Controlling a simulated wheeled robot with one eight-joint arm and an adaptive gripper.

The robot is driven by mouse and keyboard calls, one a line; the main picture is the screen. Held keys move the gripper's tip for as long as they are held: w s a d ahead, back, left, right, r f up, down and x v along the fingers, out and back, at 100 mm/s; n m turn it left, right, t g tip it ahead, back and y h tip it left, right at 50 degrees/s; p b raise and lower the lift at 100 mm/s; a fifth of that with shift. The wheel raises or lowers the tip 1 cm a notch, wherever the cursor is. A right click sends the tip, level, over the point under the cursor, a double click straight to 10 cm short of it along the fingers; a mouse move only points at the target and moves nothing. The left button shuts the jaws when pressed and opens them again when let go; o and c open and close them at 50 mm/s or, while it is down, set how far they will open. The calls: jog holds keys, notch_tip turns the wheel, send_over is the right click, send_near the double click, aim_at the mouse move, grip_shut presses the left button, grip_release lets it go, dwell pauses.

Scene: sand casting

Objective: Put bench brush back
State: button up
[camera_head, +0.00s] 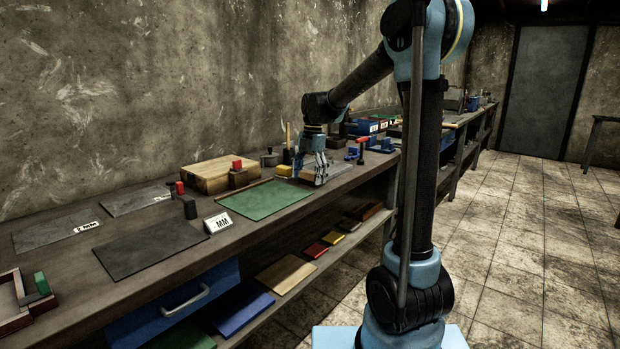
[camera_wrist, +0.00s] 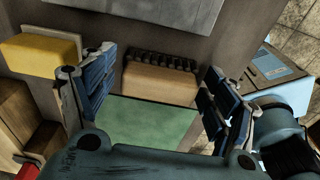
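The bench brush (camera_wrist: 160,84), a light wooden block with a row of dark bristles along its far side, lies between my fingers in the wrist view. It is just beyond the edge of the green mat (camera_wrist: 150,125). My gripper (camera_wrist: 155,76) is open, with one finger on each side of the brush and a visible gap on both sides. In the head view my gripper (camera_head: 318,180) points down, low over the bench at the far end of the green mat (camera_head: 265,199). I cannot make out the brush clearly there.
A yellow block (camera_wrist: 42,56) is left of my gripper in the wrist view. A grey plate (camera_wrist: 150,10) lies beyond the brush. In the head view, a wooden box (camera_head: 212,176), an MM sign (camera_head: 218,223) and dark mats (camera_head: 145,245) share the bench (camera_head: 190,258).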

jog(key=shift+r, duration=0.1)
notch_tip(320, 180, up, 12)
jog(key=w, duration=0.1)
jog(key=s+d+f+m, duration=0.3)
jog(key=s+d+m, duration=0.4)
jog(key=s+d, duration=0.1)
jog(key=s+d+f+m+t, duration=0.1)
jog(key=s+d+f+m, duration=0.3)
jog(key=s+f+m, duration=0.3)
jog(key=s+d+f+m+t, duration=0.1)
jog(key=s+d+f+m, duration=0.4)
jog(key=s+f+m, duration=0.2)
jog(key=s+d+f+m+t+h, duration=0.1)
jog(key=s+d+f+m, duration=0.3)
jog(key=s+f+m, duration=0.3)
jog(key=s+f, duration=0.1)
jog(key=s, duration=0.3)
jog(key=shift+d+f, duration=0.15)
jog(key=shift+d, duration=0.2)
jog(key=shift+w, duration=0.1)
jog(key=shift+w+f, duration=0.2)
jog(key=shift+w, duration=0.25)
